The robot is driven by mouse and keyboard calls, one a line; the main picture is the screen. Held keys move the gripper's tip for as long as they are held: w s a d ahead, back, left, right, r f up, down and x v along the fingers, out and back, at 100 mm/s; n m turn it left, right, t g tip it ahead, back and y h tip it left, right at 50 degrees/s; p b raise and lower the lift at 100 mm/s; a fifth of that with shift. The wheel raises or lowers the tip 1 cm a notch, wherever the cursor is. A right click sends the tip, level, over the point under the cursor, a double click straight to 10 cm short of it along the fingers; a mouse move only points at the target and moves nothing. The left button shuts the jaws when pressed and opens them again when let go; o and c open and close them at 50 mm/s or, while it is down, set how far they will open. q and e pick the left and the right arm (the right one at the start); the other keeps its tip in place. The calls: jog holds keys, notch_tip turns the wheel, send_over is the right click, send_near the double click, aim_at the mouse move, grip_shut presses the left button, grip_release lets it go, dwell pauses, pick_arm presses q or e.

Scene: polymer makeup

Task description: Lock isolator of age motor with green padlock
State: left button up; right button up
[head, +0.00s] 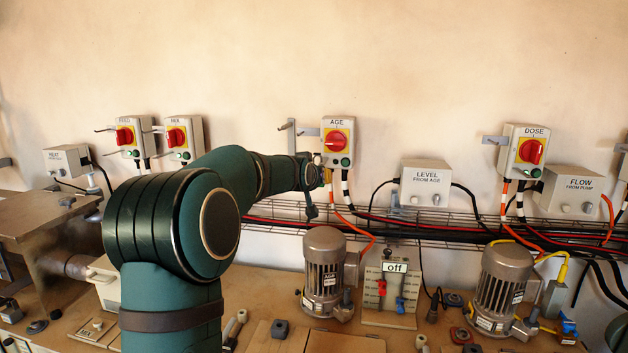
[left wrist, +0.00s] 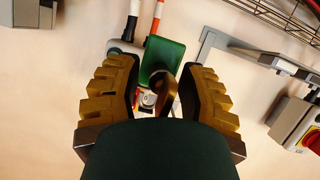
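The AGE isolator (head: 337,143) is a pale wall box with a red knob on a yellow plate, above a green button. My left gripper (head: 318,182) is just at its lower left; its fingers are hard to make out in the head view. In the left wrist view my left gripper (left wrist: 160,88) has its two ridged yellow-brown fingers apart. The green padlock (left wrist: 165,58) with a brassy shackle (left wrist: 168,95) is between them, with gaps visible beside the shackle. Whether the shackle passes through the isolator is hidden. My right gripper is out of view.
A wall bracket (head: 290,135) sticks out left of the isolator. Orange and black cables run below it to a wire tray (head: 440,225). The LEVEL box (head: 425,182) is to the right. Motors and an "off" switch panel (head: 392,290) stand on the bench below.

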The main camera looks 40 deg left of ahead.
pick_arm(q)
notch_tip(320, 180, up, 10)
dwell(0.6)
dwell(0.4)
